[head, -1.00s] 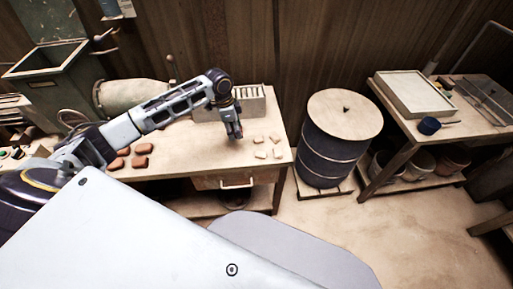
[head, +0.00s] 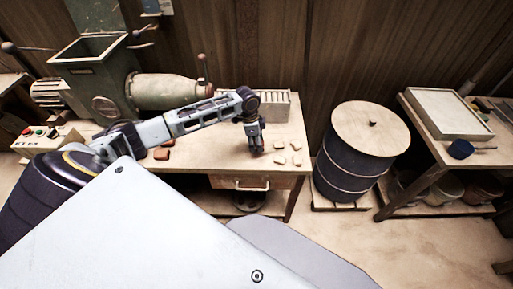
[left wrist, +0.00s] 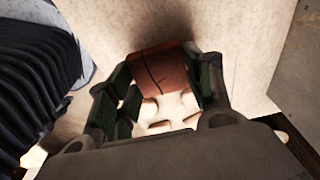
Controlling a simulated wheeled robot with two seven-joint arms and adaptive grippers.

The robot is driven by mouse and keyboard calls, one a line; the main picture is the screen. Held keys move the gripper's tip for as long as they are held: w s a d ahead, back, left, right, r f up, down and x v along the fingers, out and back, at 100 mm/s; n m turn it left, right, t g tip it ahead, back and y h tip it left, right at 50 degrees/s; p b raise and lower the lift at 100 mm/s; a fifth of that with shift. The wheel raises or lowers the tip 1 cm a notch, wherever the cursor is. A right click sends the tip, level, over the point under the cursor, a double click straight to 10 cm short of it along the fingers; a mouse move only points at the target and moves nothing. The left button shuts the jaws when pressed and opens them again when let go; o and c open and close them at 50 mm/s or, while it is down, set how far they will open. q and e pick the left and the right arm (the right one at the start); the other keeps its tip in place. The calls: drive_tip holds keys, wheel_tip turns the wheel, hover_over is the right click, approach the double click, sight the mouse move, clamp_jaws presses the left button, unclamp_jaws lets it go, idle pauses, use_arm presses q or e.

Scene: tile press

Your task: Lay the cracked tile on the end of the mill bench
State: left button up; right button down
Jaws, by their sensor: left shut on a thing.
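My left gripper (head: 256,150) is low over the right end of the wooden mill bench (head: 222,157), just left of several pale tiles (head: 280,160). In the left wrist view its dark fingers are shut on a reddish-brown tile (left wrist: 158,70) with a dark crack line across its face. A shadow lies beside the tile on the bench top; I cannot tell whether the tile touches the wood. The pale tiles (left wrist: 166,108) also show between the fingers. In the head view the gripper hides the held tile. My right gripper is not in view.
Brown tiles (head: 161,154) lie further left on the bench, partly behind my arm. A rack (head: 276,106) stands at the bench's back, and a green mill (head: 105,85) stands left. A lidded drum (head: 360,150) and a second table (head: 432,125) are to the right.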

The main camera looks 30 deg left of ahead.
use_arm(q)
drive_tip(key=shift+f, duration=1.85)
drive_tip(key=o, duration=1.1)
drive_tip(key=shift+f, duration=0.1)
drive_tip(key=shift+c, duration=0.2)
drive_tip(key=r, duration=0.4)
drive_tip(key=a+r, duration=0.1)
drive_tip(key=r, duration=0.3)
drive_tip(key=s+r, duration=0.1)
drive_tip(key=r, duration=0.3)
drive_tip(key=shift+a, duration=0.25)
